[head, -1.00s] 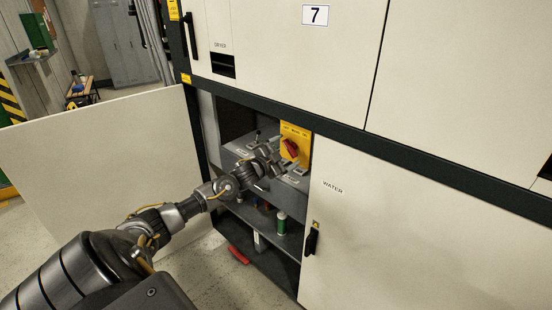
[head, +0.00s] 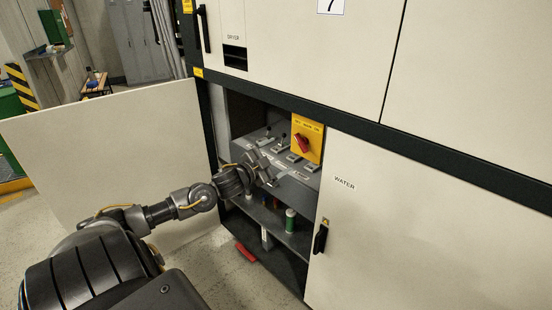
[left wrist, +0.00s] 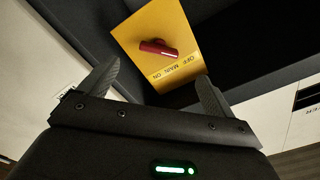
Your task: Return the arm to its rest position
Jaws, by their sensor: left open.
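My left gripper (head: 268,168) is open and empty in the head view, at the mouth of the open lower cabinet. It is to the left of and below the yellow switch plate (head: 315,131), apart from it. A red rotary handle (head: 303,145) sits on that plate. In the left wrist view the two fingers (left wrist: 155,85) stand wide apart with nothing between them. Beyond them are the yellow plate (left wrist: 150,28), lettered OFF MAIN ON, and its red handle (left wrist: 158,48). My right gripper is not in view.
An open cabinet door (head: 115,155) stands to the left of my arm. A closed door (head: 400,225) marked WATER is on the right. Below the gripper, a shelf holds a green bottle (head: 290,220). A red object (head: 246,252) lies at the cabinet's bottom. Small levers stand on a grey panel (head: 290,163).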

